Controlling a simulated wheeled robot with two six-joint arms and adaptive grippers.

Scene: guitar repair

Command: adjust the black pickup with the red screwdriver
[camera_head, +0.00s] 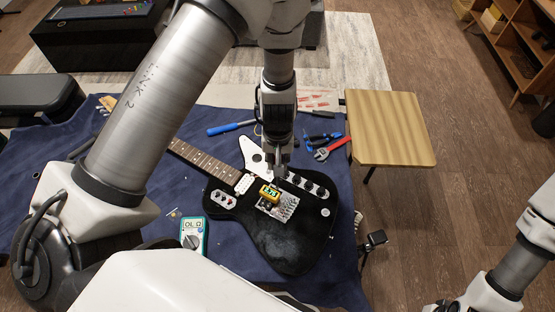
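A black electric guitar (285,246) lies on a dark blue cloth, its neck pointing to the upper left. A white pickup (244,183) sits near the end of the neck. A small yellow item with a dark face (269,192) sits by the metal bridge (284,208); I cannot make out a black pickup clearly there. My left gripper (280,172) points down over the guitar's upper edge, near the white plate. Its fingers are small and partly hidden, so I cannot tell their opening or any held object. I cannot identify a red screwdriver. My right gripper is out of view.
A blue-handled tool (230,127), blue pliers (322,138) and a red wrench (330,148) lie behind the guitar. A green multimeter (193,236) lies to its left. A wooden stool (391,128) stands to the right. My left arm crosses the view.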

